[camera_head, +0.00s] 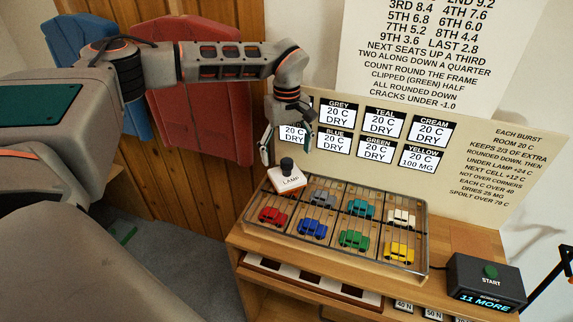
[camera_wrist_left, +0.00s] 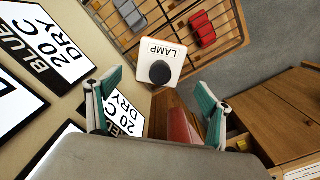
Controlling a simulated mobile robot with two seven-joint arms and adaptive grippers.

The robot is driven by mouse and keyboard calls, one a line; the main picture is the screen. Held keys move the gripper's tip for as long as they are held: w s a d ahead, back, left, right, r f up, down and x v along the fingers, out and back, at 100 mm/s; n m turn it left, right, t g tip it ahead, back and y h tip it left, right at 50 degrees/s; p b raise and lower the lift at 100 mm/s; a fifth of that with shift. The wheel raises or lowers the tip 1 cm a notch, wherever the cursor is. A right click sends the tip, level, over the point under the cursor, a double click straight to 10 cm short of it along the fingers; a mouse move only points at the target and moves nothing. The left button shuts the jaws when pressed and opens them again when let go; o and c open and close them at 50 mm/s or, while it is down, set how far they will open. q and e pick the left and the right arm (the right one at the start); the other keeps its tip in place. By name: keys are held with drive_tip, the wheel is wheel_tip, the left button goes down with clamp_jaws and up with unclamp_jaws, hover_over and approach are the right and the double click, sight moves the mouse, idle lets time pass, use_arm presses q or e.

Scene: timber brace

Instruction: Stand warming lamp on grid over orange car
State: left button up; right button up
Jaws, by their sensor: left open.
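The warming lamp (camera_head: 289,177) is a white square block marked LAMP with a dark round knob. It stands on the back left corner of the wire grid (camera_head: 428,240), and also shows in the left wrist view (camera_wrist_left: 165,65). My left gripper (camera_head: 285,148) is open and empty, just above and behind the lamp. In the left wrist view its fingers (camera_wrist_left: 153,105) are spread on either side of the knob's line, apart from it. I make out no clearly orange car; the cell beneath the lamp is hidden. My right gripper is not in view.
Red (camera_head: 272,216), blue (camera_head: 313,229), green (camera_head: 354,239) and yellow (camera_head: 400,251) cars line the front row. Grey (camera_head: 324,197), teal (camera_head: 361,208) and cream (camera_head: 401,217) cars sit behind. A label board (camera_head: 470,150) rises behind; a START box (camera_head: 486,282) stands right.

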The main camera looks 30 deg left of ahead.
use_arm(q)
wheel_tip(320, 180, up, 5)
drive_tip(key=shift+r, duration=0.1)
drive_tip(key=shift+s, duration=0.1)
idle(0.6)
